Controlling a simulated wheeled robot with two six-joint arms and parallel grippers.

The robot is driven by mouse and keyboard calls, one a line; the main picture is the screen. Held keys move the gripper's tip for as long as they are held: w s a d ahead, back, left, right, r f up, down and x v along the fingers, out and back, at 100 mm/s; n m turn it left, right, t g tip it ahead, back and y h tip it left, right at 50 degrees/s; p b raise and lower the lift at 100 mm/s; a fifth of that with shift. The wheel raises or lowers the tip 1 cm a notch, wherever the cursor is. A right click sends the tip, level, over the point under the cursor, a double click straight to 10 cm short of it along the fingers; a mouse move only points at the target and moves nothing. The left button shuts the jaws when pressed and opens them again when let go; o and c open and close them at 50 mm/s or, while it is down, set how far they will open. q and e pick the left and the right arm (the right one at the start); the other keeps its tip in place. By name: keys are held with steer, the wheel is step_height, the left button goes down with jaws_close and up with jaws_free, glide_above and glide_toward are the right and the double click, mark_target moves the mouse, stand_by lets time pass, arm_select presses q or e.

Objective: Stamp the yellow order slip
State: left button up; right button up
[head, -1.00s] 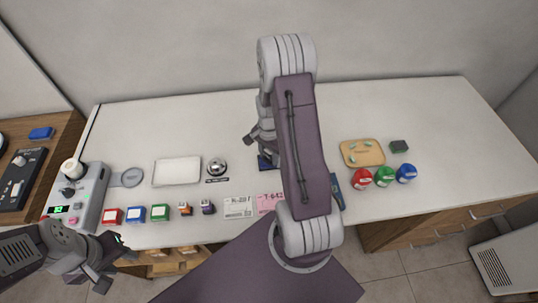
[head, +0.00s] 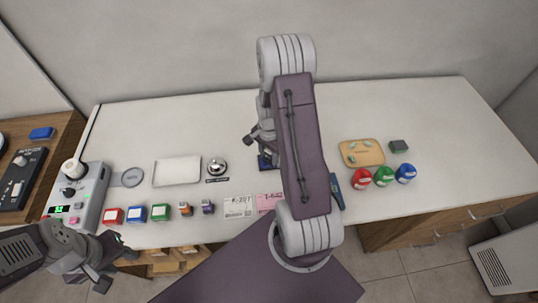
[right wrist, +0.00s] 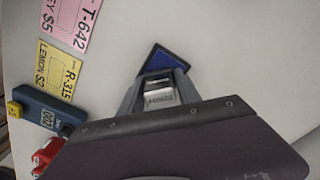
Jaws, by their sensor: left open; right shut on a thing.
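The yellow order slip (right wrist: 60,72), marked R-315, lies flat on the counter in the right wrist view. In the head view my right arm hides it. My right gripper (right wrist: 160,95) is shut on a small grey-white block, seemingly a stamp (right wrist: 159,88). It is at the near edge of a dark blue ink pad (right wrist: 166,58); I cannot tell whether it touches the pad. The ink pad (head: 265,162) also shows partly beside my arm in the head view. My left gripper (head: 117,266) is open and empty at the counter's front left.
A pink slip (right wrist: 72,20) lies beside the yellow one, and a white slip (head: 238,206) is further left. A blue counter device (right wrist: 45,112) is near the yellow slip. A bell (head: 217,167), white tray (head: 177,171) and tan tray (head: 362,153) stand around.

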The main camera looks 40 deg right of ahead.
steer(key=shift+r+p, duration=3.05)
steer(key=shift+r, duration=0.5)
steer(key=shift+f, duration=0.1)
